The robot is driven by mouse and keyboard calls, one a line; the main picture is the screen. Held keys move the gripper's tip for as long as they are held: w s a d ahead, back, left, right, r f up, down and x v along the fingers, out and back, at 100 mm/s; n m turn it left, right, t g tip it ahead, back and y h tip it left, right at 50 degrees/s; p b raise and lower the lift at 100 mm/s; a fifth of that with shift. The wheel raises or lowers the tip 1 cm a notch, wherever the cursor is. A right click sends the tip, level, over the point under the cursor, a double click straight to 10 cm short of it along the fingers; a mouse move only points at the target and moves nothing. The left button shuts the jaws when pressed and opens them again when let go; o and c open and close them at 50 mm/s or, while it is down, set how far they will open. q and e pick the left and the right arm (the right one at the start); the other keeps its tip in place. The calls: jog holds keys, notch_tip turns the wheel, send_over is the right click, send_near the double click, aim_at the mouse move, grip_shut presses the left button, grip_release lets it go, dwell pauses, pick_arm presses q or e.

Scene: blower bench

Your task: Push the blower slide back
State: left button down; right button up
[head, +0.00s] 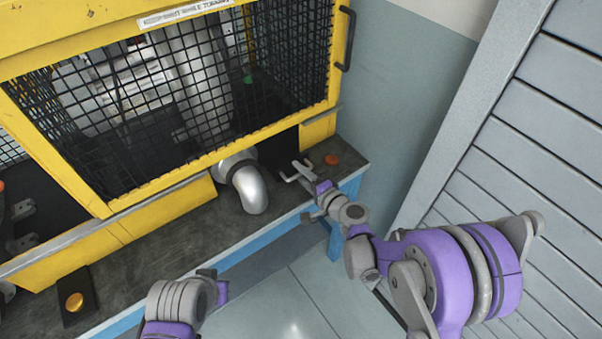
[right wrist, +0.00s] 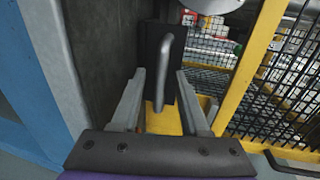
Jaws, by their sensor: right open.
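The blower slide shows in the right wrist view as a dark upright block (right wrist: 178,55) with a grey bar handle (right wrist: 163,72). In the head view the dark block (head: 279,160) stands under the yellow frame, right of a silver pipe elbow (head: 249,190). My right gripper (head: 297,172) is open in front of it. In the right wrist view its fingers (right wrist: 160,88) lie either side of the handle, with gaps showing; I cannot tell whether they touch it. My left wrist (head: 190,298) is low in the head view; its fingers cannot be made out.
A yellow mesh-fronted enclosure (head: 115,190) stands on the dark bench top (head: 190,222). Another orange knob (head: 75,302) sits at the left. A grey slatted surface (head: 530,145) rises at right. The floor before the bench is clear.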

grip_shut()
dwell(1.3)
